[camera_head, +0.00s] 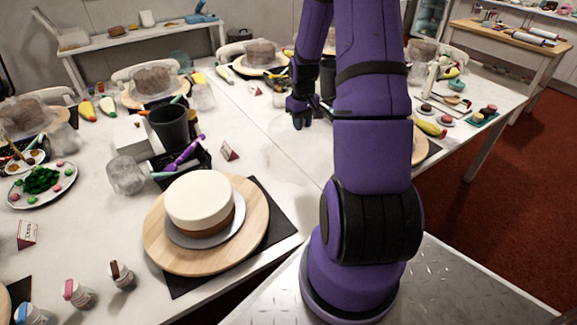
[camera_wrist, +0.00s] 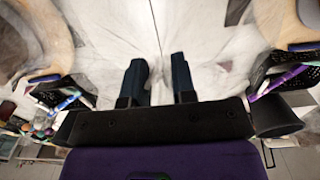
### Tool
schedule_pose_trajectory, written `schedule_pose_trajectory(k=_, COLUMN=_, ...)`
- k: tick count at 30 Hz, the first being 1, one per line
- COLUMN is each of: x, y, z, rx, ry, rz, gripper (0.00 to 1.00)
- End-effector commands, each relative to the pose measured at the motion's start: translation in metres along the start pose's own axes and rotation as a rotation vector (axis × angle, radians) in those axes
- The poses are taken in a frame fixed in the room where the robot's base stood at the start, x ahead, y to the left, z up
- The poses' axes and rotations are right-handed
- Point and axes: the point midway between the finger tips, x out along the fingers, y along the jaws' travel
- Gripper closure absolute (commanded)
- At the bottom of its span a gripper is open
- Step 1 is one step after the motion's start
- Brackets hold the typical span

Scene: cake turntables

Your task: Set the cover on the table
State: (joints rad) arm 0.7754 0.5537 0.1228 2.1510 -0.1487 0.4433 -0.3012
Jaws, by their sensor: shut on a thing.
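The clear cover (camera_head: 288,155) is a faint see-through dome below my gripper (camera_head: 302,120), over the middle of the white table (camera_head: 262,98). My gripper is shut on the cover; its two dark fingers (camera_wrist: 160,75) stand a little apart in the wrist view. The cover (camera_wrist: 215,55) blurs and bends the wrist view around them. Whether its rim touches the table cannot be told. A white-topped cake (camera_head: 200,197) stands uncovered on a round wooden turntable (camera_head: 160,238) at the front left.
A black cup (camera_head: 169,128) and a black tray with purple tools (camera_head: 180,158) stand left of the cover. A small folded card (camera_head: 229,151) is nearby. Other cakes under clear covers (camera_head: 155,80) stand farther back. My arm hides part of a turntable (camera_head: 420,148) at right.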

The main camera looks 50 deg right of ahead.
Motion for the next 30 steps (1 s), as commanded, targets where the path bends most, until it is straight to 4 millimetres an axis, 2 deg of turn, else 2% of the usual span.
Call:
schedule_pose_trajectory(k=9, x=0.049, y=0.0, z=0.001, rx=0.001, ry=-0.004, rz=-0.002, gripper=1.0)
schedule_pose_trajectory(k=16, x=0.063, y=0.0, z=0.0, rx=-0.001, ry=-0.002, rz=-0.001, gripper=1.0)
schedule_pose_trajectory(k=24, x=0.096, y=0.0, z=0.001, rx=0.0, ry=-0.003, rz=-0.001, gripper=1.0)
schedule_pose_trajectory(k=30, x=0.097, y=0.0, z=0.0, rx=0.001, ry=-0.001, rz=0.0, gripper=1.0)
